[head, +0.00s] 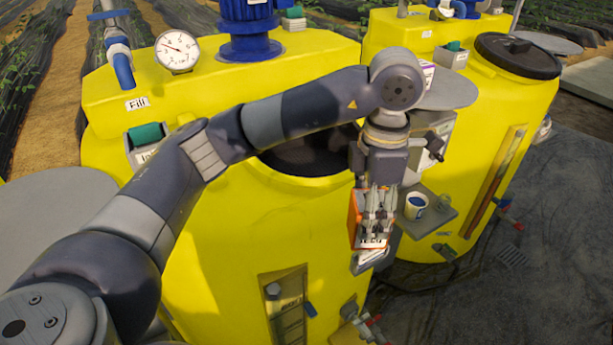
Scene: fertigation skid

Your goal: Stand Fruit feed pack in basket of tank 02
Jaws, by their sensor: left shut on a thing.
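My left gripper (376,205) points down in front of the nearer yellow tank (225,235), at its right side. It is shut on an orange and white pack (354,222), which I take to be the Fruit feed pack; its label is partly covered by the fingers. The pack is upright. A grey holder (368,262) shows just below the pack, at the tank's side; it may be the basket. I cannot tell whether the pack touches it or sits in it. No tank number is readable. My right gripper is out of view.
A small grey shelf (440,222) with a blue and white cup (416,205) is right of the gripper. A second yellow tank (485,110) with a black lid (518,54) stands behind. A gauge (177,51) and a blue pump (249,30) top the nearer tank.

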